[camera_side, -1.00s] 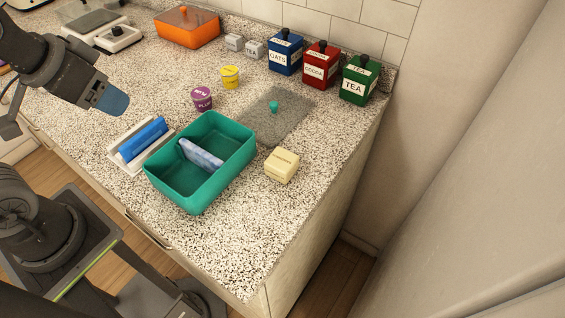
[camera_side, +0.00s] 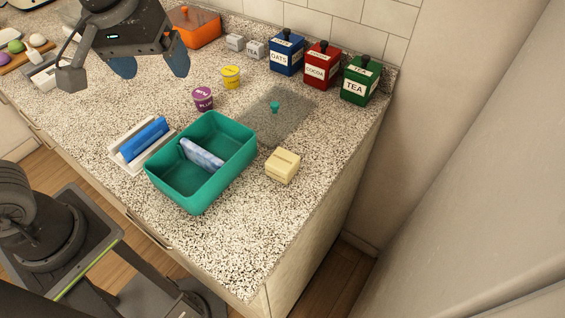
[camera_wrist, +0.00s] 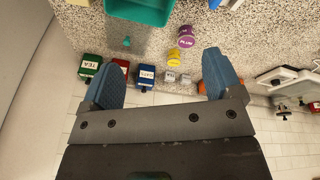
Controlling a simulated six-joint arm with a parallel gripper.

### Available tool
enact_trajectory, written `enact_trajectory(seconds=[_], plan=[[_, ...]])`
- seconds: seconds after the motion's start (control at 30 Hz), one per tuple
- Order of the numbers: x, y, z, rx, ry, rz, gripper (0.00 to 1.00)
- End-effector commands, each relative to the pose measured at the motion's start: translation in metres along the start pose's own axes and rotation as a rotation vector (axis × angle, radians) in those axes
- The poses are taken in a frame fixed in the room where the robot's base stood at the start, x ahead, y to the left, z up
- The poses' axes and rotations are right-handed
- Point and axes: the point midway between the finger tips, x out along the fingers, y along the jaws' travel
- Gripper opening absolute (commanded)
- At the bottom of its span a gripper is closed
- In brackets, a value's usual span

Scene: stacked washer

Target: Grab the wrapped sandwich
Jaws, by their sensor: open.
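The wrapped sandwich looks to be the cream block (camera_side: 282,165) with a small dark label, too small to read. It sits on the counter to the right of the teal box (camera_side: 238,172). In the wrist view a cream edge (camera_wrist: 85,3) shows at the top and is mostly cut off. My gripper (camera_side: 150,66) is open and empty, above the back left of the counter, well away from the block. Its two blue fingers stand apart in the wrist view (camera_wrist: 165,62).
A pale blue patterned slab (camera_side: 201,154) stands inside the teal box. A clear lid with a teal knob (camera_side: 274,107) lies behind it. Purple (camera_side: 202,98) and yellow (camera_side: 231,77) cups, a white holder with a blue item (camera_side: 145,140), and blue, red and green canisters (camera_side: 361,80) stand around.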

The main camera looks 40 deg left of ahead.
Motion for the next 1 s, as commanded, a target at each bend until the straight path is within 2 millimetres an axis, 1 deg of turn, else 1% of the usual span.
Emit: enact_trajectory(seconds=[0.03,0.13,0.27,0.3,0.37,0.4,0.5,0.6,0.7,0.8,0.87,1.0], plan=[[0.004,0.020,-0.006,-0.071,-0.031,-0.033,0.86],[0.012,0.055,-0.013,-0.239,-0.061,-0.105,0.86],[0.029,0.104,-0.014,-0.458,-0.060,-0.212,0.86],[0.036,0.119,-0.012,-0.526,-0.050,-0.246,0.86],[0.047,0.141,-0.007,-0.626,-0.028,-0.295,0.86],[0.055,0.155,-0.002,-0.691,-0.007,-0.325,0.86],[0.075,0.185,0.012,-0.837,0.054,-0.388,0.86],[0.090,0.207,0.025,-0.954,0.114,-0.427,0.86],[0.100,0.219,0.035,-1.030,0.159,-0.447,0.86],[0.107,0.224,0.040,-1.070,0.182,-0.457,0.86],[0.112,0.222,0.041,-1.080,0.188,-0.460,0.86],[0.133,0.211,0.043,-1.080,0.188,-0.463,0.86]])
